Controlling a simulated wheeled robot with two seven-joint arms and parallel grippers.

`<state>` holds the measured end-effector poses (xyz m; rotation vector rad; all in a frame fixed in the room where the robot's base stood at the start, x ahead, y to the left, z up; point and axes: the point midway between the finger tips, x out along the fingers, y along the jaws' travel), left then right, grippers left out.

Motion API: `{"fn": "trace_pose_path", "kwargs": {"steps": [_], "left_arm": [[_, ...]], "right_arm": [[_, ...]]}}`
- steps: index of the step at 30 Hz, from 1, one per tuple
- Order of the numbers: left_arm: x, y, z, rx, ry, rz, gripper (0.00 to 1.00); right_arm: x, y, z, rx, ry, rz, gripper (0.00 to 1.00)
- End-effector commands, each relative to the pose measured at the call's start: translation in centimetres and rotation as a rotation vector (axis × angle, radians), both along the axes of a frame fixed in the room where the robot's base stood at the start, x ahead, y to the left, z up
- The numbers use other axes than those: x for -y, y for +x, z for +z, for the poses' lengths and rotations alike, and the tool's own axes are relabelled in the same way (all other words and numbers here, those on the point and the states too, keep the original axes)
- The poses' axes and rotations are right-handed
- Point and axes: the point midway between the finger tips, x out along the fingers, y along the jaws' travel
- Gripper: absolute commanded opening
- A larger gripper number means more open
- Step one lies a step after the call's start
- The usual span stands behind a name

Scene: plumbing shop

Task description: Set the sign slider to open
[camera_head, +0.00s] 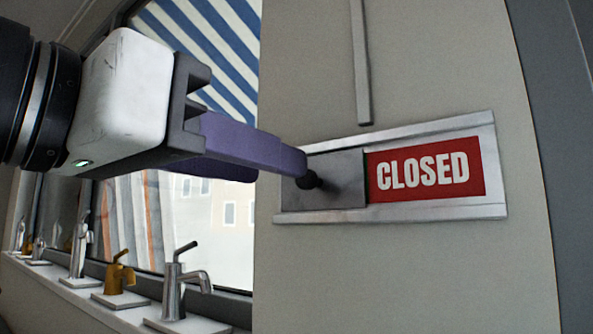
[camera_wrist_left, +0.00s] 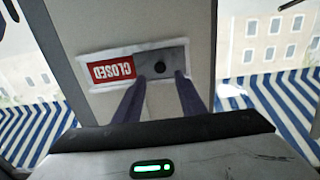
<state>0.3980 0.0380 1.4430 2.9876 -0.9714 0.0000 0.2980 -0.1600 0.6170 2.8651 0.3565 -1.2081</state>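The sign (camera_head: 390,212) is a metal frame on the pale wall panel, with a red field reading CLOSED (camera_head: 424,171) showing on its right. A grey slider plate (camera_head: 340,182) covers the left part and carries a dark round knob (camera_head: 312,180). In the left wrist view the sign appears upside down, with the knob (camera_wrist_left: 160,67) to the right of the red field (camera_wrist_left: 112,71). My left gripper (camera_head: 298,166) has purple fingers pointing at the knob. In the wrist view its fingers (camera_wrist_left: 160,77) are apart, with the knob between or just beyond their tips; contact cannot be told. My right gripper is not in view.
A vertical metal strip (camera_head: 360,62) is on the wall above the sign. A window stands left, with a striped awning (camera_head: 205,45) outside. Several taps, including a brass one (camera_head: 119,273) and a chrome one (camera_head: 176,285), stand on the sill below my left arm.

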Motion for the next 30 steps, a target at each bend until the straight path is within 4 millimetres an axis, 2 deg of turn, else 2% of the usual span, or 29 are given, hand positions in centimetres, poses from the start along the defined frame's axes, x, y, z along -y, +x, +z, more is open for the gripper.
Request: {"fn": "trace_pose_path", "kwargs": {"steps": [3,9,15,22,29,30], "left_arm": [[1.4,2.0,0.1,-0.004,0.002,0.000,0.37],[3.1,4.3,0.1,-0.004,0.000,0.000,0.37],[3.8,5.3,0.0,-0.001,0.001,0.000,0.37],[3.8,5.3,-0.1,-0.001,0.001,-0.001,0.37],[3.8,5.3,0.0,0.000,0.000,-0.001,0.00],[3.8,5.3,0.0,0.000,0.000,-0.001,0.00]], "right_arm": [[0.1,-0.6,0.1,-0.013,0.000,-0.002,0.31],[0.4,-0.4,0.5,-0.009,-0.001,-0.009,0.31],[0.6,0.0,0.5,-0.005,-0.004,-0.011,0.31],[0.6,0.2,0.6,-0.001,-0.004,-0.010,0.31],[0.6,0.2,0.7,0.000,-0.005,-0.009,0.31],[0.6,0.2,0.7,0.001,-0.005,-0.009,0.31]]}}
